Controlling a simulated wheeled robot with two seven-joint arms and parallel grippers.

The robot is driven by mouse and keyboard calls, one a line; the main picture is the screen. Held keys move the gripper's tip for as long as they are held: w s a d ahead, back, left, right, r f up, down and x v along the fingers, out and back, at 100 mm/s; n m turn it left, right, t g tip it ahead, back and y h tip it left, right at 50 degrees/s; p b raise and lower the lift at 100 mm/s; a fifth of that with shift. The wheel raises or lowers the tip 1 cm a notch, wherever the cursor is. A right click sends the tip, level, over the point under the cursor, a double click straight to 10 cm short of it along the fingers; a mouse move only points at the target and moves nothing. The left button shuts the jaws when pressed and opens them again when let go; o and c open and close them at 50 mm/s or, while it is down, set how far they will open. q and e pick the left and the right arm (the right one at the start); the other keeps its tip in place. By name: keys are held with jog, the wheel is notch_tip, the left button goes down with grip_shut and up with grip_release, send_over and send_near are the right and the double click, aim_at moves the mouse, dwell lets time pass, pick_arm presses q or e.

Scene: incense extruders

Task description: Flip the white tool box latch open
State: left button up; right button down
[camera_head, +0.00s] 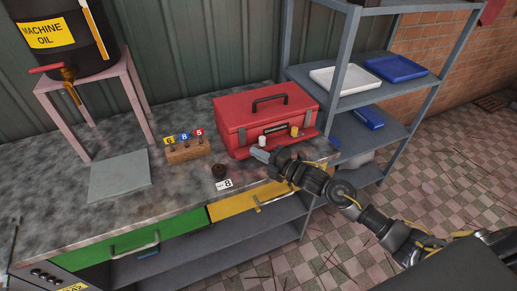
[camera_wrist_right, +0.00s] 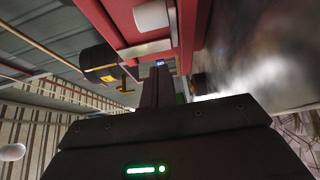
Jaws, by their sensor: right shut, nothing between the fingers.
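The red tool box (camera_head: 265,115) stands on the bench with its lid down and a black handle on top. Its white latch (camera_head: 262,141) is on the front face at the left, and a yellow latch (camera_head: 294,131) is at the right. In the wrist view the white latch (camera_wrist_right: 152,16) shows close up at the top, against the red front. My right gripper (camera_head: 260,155) is shut and empty, just below and in front of the white latch. Its fingers (camera_wrist_right: 159,75) point up the wrist view, with no clear contact on the latch. My left gripper is out of view.
A wooden block with numbered tags (camera_head: 187,150) and a small dark round item with a tag (camera_head: 219,171) sit left of the box. A grey plate (camera_head: 119,179) lies farther left. A metal shelf with a white tray (camera_head: 341,78) stands right.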

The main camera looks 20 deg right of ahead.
jog(key=b+v, duration=0.1)
jog(key=v, duration=0.7)
jog(key=shift+b, duration=0.35)
jog(key=shift+f, duration=0.1)
